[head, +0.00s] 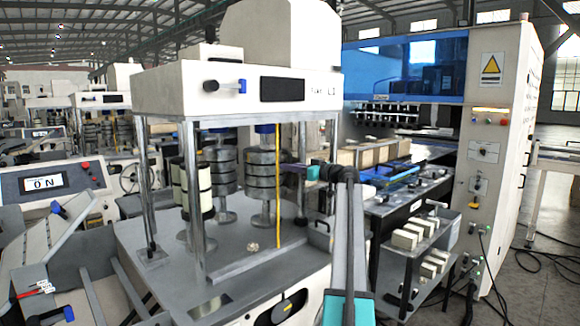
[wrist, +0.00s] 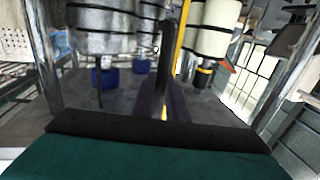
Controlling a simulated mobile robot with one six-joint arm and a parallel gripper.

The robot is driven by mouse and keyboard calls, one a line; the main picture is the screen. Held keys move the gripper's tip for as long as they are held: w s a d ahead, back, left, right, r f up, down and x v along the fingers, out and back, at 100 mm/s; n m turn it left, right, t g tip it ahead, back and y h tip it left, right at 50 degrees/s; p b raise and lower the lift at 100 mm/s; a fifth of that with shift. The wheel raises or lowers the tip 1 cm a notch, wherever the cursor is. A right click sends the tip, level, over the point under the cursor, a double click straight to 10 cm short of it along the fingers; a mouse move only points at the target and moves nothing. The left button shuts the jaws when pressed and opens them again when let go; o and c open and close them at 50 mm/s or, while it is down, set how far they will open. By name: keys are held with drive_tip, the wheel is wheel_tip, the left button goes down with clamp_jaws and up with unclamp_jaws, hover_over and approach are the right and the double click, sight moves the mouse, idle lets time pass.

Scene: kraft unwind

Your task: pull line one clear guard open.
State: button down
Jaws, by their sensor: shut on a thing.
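The line one machine (head: 245,90), marked L1 on its white head, stands at the centre of the head view. Its clear guard is hard to see; a yellow upright strip (head: 278,190) marks its edge, also visible in the wrist view (wrist: 181,38). My gripper (head: 293,169) reaches in from the right at mid-height of the strip. In the wrist view my gripper (wrist: 164,103) is shut on a dark upright handle (wrist: 166,60) beside the yellow strip. Where the fingers meet the handle is partly hidden. I cannot tell how far the guard stands open.
Stacked grey rolls (head: 261,180) and cream rolls with black bands (head: 192,190) stand behind the guard. A metal post (head: 197,190) and bottom rail (head: 270,262) frame the front. A cart with pale blocks (head: 425,228) stands at right. A control panel (head: 45,183) is at left.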

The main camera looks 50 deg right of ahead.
drive_tip(key=shift+s, duration=0.1)
drive_tip(key=c, duration=2.2)
unclamp_jaws()
drive_tip(key=shift+o, duration=0.8)
drive_tip(key=shift+s, duration=0.1)
drive_tip(key=s+d+b, duration=0.1)
drive_tip(key=s+b, duration=0.3)
drive_tip(key=s, duration=0.9)
drive_tip(key=shift+s+d, duration=0.3)
